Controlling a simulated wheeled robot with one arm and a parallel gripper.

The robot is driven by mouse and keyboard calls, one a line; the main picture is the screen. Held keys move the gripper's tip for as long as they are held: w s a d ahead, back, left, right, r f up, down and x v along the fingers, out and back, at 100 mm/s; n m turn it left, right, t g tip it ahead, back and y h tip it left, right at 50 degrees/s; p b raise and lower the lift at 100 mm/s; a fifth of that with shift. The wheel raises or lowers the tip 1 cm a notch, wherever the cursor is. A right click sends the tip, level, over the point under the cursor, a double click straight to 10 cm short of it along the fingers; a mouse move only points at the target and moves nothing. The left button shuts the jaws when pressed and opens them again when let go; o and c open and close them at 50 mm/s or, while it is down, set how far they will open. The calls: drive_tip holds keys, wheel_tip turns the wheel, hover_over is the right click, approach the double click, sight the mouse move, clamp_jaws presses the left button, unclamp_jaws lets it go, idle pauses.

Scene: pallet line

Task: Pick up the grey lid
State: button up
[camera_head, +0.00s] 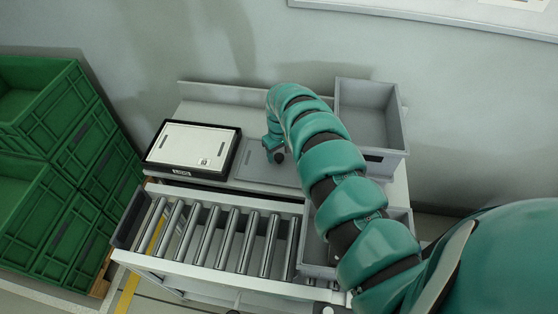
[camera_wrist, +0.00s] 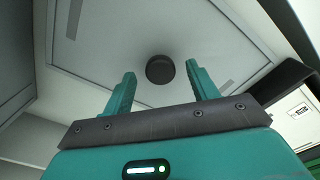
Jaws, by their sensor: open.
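The grey lid (camera_head: 252,172) lies flat on the grey bench, right of a black tray with a white top. In the wrist view the grey lid (camera_wrist: 108,45) fills much of the picture, with a round black knob (camera_wrist: 160,69) at its middle and narrow slots on either side. My gripper (camera_wrist: 161,72) is open and empty, its two teal fingers pointing at the lid, one on each side of the knob in the picture. I cannot tell how far the fingertips are from the lid. In the head view my gripper (camera_head: 273,148) is over the lid, and my arm hides the lid's right part.
The black tray (camera_head: 205,174) with its white panel (camera_head: 190,143) stands close left of the lid. A grey bin (camera_head: 372,95) stands at the back right. Green crates (camera_head: 70,165) are stacked at left.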

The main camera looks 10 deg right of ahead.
drive_tip(key=shift+f, duration=1.05)
drive_tip(key=c, duration=1.1)
